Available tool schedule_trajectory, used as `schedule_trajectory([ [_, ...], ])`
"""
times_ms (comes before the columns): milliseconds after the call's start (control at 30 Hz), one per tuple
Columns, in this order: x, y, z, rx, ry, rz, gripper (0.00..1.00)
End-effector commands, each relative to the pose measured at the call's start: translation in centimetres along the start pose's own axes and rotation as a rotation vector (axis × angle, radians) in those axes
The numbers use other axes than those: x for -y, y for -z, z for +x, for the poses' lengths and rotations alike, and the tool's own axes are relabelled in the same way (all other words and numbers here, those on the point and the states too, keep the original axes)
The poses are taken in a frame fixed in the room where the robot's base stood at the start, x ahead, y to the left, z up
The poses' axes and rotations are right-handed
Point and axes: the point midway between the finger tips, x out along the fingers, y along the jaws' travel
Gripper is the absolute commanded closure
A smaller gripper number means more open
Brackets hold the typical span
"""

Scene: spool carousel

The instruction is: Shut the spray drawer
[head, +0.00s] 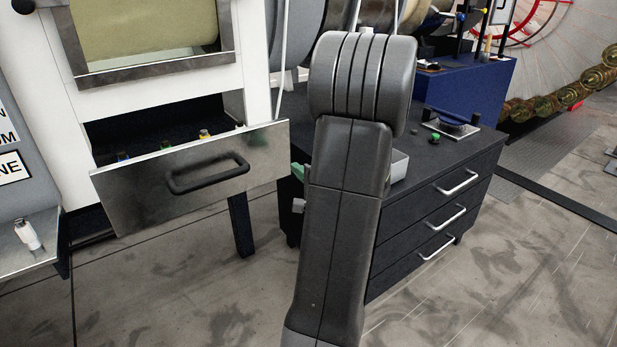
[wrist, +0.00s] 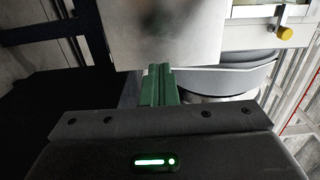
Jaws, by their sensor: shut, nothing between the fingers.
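The spray drawer's grey metal front (head: 135,195) with its dark bar handle (head: 207,175) stands out from the white cabinet in the head view, so the drawer is open. Several small coloured caps (head: 204,133) show inside it. My gripper (head: 299,172) is at the right end of the drawer front, mostly hidden behind my arm. In the wrist view its green fingers (wrist: 160,80) are shut together and empty. Their tips overlap the near edge of a metal panel (wrist: 170,32), which seems to be the drawer front. I cannot tell whether they touch it.
A dark cabinet (head: 425,205) with several silver-handled drawers stands to the right. A dark leg (head: 240,225) stands below the drawer. The floor (head: 180,290) in front is clear.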

Motion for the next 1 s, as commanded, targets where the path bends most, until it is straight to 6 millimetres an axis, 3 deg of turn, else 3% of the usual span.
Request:
schedule_trajectory([
  [200,0.0,-0.1,4.4,0.004,-0.001,0.001,1.0],
  [400,0.0,-0.1,6.7,0.002,-0.001,0.0,1.0],
  [1000,-0.1,-0.1,7.6,0.001,-0.001,-0.001,1.0],
])
